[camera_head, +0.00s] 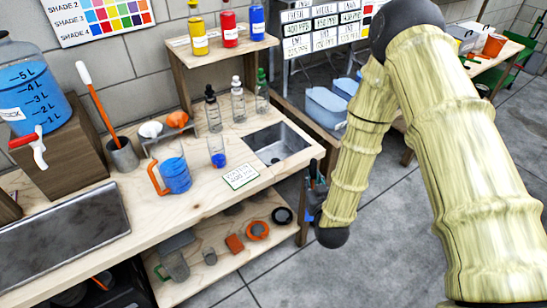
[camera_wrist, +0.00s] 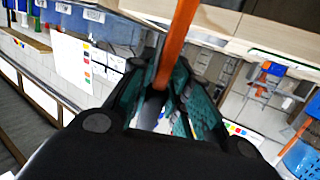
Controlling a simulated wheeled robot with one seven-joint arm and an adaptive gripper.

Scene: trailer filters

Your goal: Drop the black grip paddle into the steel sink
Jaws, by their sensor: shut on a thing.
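My gripper (camera_wrist: 165,92) shows in the wrist view with teal finger pads shut around an orange shaft (camera_wrist: 178,35). The shaft runs up out of the frame. No black grip is visible on it, and its ends are hidden. In the head view, the dark and teal gripper (camera_head: 316,190) is partly hidden by my arm, right of and below the bench's right end. The steel sink (camera_head: 273,149) is set into the bench's right end, up and left of the gripper. Its visible basin looks empty. A white-headed orange stick (camera_head: 92,98) stands in a grey cup (camera_head: 123,155).
An orange-handled pitcher (camera_head: 175,173) of blue liquid, a small glass (camera_head: 217,153) and a white card (camera_head: 241,177) stand or lie left of the sink. Bottles (camera_head: 238,100) stand behind it. The lower shelf holds several cups and rings. Grey floor lies open to the right.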

